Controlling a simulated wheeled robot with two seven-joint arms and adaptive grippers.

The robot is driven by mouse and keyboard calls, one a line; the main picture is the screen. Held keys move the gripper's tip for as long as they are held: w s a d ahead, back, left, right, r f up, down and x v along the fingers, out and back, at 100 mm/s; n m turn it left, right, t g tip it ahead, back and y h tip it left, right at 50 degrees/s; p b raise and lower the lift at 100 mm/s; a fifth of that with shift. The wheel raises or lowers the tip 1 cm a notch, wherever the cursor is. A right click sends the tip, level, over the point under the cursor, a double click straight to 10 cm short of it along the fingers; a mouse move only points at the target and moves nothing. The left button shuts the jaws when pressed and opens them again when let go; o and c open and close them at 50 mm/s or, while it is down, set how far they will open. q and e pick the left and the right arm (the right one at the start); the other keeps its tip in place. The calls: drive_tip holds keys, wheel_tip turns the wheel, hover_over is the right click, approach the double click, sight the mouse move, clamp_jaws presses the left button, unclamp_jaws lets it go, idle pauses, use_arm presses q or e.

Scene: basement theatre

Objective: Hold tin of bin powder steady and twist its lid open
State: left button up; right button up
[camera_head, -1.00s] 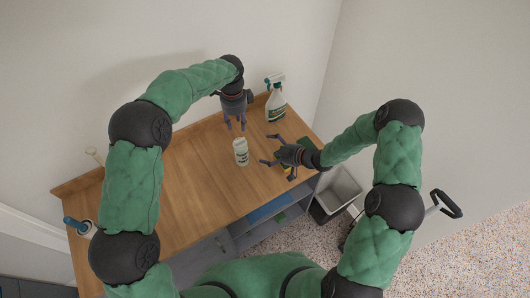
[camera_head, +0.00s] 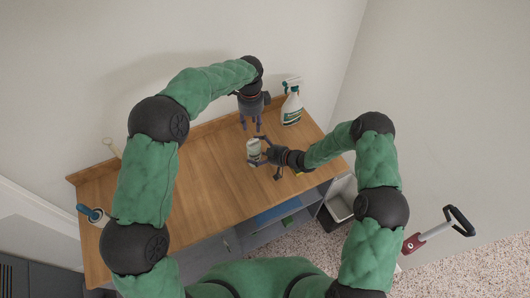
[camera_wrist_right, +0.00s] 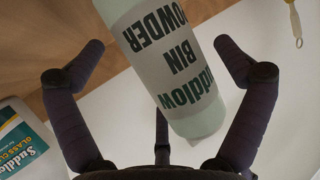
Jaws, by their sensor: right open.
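The tin of bin powder (camera_head: 254,153) stands upright on the wooden worktop (camera_head: 205,190). In the right wrist view the pale green tin (camera_wrist_right: 172,72) shows a label reading "Suddlow BIN POWDER". My right gripper (camera_head: 262,152) is open, its fingers spread on either side of the tin. In the wrist view gaps show between both fingers and the tin. My left gripper (camera_head: 251,126) points down just behind and above the tin, with its fingers apart and nothing between them. The lid is hard to make out at this size.
A spray bottle (camera_head: 291,108) stands at the back right of the worktop; its glass cleaner label (camera_wrist_right: 18,140) shows in the wrist view. A blue-handled roller (camera_head: 93,214) is at the left end. A grey bin (camera_head: 341,198) stands on the floor at right.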

drive_tip(key=shift+w+a+f, duration=0.15)
drive_tip(key=shift+w+a, duration=0.1)
drive_tip(key=shift+a, duration=0.1)
drive_tip(key=c, duration=1.3)
